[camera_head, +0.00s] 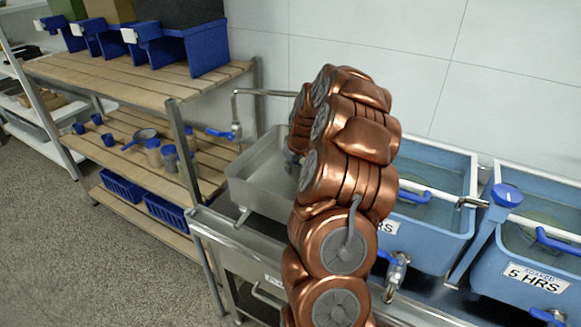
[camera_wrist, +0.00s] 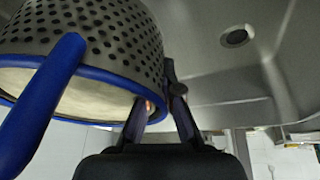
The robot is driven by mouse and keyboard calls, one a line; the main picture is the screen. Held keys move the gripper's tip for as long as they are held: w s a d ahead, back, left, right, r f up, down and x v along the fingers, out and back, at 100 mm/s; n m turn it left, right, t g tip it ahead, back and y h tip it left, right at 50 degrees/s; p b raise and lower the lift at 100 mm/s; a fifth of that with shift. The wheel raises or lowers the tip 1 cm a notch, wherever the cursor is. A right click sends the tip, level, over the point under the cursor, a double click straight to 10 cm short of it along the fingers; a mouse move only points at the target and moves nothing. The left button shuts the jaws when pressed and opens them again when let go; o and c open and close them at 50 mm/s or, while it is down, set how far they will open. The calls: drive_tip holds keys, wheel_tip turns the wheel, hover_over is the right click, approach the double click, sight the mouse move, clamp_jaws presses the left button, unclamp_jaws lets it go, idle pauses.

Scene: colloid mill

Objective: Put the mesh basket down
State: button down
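The mesh basket (camera_wrist: 110,25) shows large at the upper left of the wrist view. It is perforated grey metal with a blue rim, a blue handle (camera_wrist: 40,110) and something pale inside. My gripper (camera_wrist: 158,100) is at its rim, one finger at the opening and the other along the outer wall; it looks shut on the rim. The fingertips are partly hidden. The metal sink (camera_wrist: 245,70) with its round drain lies beyond the basket; I cannot tell whether they touch. In the head view the sink (camera_head: 252,190) stands behind my arm, which hides the gripper and basket.
Blue water tanks (camera_head: 428,225) stand right of the sink, one labelled "5 HRS" (camera_head: 536,277). A faucet (camera_head: 236,115) rises behind the sink. A wooden shelf rack (camera_head: 135,85) with blue bins, jars and cups is at the left. The floor (camera_head: 85,265) at the lower left is clear.

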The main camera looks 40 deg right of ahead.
drive_tip(key=shift+f, duration=0.2)
drive_tip(key=c, duration=1.3)
unclamp_jaws()
drive_tip(key=shift+r, duration=0.1)
